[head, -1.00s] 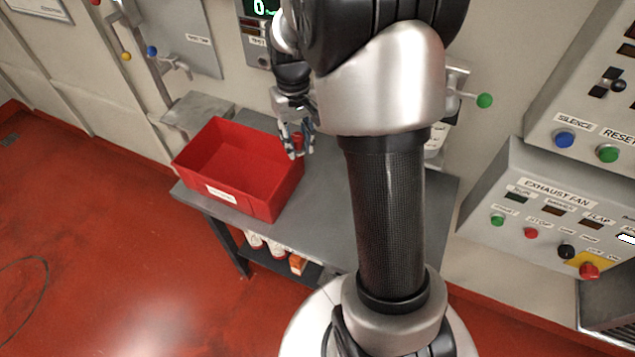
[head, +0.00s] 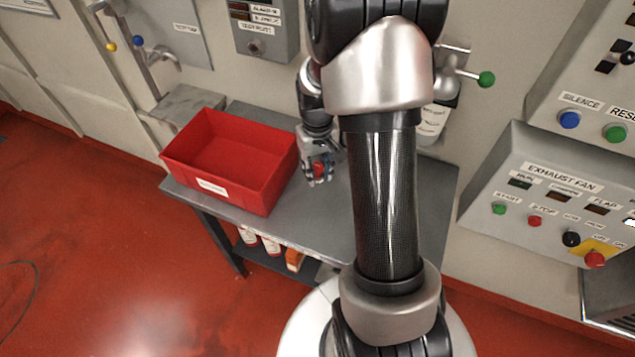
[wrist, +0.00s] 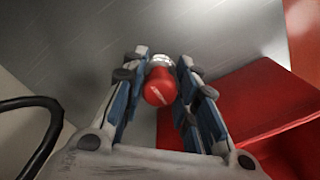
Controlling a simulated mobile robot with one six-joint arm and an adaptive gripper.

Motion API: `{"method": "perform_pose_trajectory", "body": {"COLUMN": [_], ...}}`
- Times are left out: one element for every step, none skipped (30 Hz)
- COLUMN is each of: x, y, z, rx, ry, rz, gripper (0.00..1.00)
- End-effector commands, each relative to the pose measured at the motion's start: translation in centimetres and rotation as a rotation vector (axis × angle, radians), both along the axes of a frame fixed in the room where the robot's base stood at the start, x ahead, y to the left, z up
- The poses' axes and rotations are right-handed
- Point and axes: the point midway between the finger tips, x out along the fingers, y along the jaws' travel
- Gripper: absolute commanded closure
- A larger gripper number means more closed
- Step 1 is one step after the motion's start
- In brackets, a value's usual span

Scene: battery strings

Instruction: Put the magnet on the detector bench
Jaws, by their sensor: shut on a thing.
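The magnet (wrist: 160,84) is a small red piece with a silvery end, held between the two fingers in the wrist view. Its red body also shows in the head view (head: 319,170). My gripper (head: 318,180) is shut on it, with the fingers (wrist: 160,92) on either side. The gripper is over the grey bench (head: 330,216), just right of the red bin. Whether the magnet touches the bench top I cannot tell. My own arm hides part of the bench's right side.
The open red bin (head: 268,194) stands on the bench's left part, close beside my gripper; it also shows in the wrist view (wrist: 235,108). A bottle (head: 434,118) stands at the back right. Bottles and an orange box (head: 294,261) are on the lower shelf. Bench room is clear in front.

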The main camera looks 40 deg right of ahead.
Motion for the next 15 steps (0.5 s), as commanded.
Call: {"method": "perform_pose_trajectory", "body": {"x": [0.0,0.0,0.0,-0.1,-0.1,-0.1,-0.1,-0.1,-0.1,-0.1,-0.1,0.0,0.0,0.0,0.0], "y": [0.0,0.0,0.0,0.0,0.0,0.0,0.0,0.1,0.0,0.0,0.0,0.0,0.0,0.0,0.0], "z": [-0.3,-0.5,-0.8,-1.2,-1.6,-2.3,-2.8,-3.3,-3.9,-4.2,-4.5,-4.6,-4.5,-4.5,-4.4], "rx": [0.0,0.0,0.001,0.001,0.002,0.002,0.002,0.002,0.002,0.001,0.001,0.001,0.0,0.0,0.0], "ry": [0.0,0.001,0.002,0.003,0.003,0.003,0.003,0.004,0.004,0.002,0.002,0.002,0.001,0.001,0.0], "rz": [0.0,0.0,0.0,0.0,0.0,0.0,0.0,0.0,0.0,0.0,0.0,0.0,0.0,0.0,0.0], "gripper": [1.0,1.0,1.0,1.0,1.0,1.0,1.0,1.0,1.0,1.0,1.0,1.0,1.0,1.0,1.0]}}
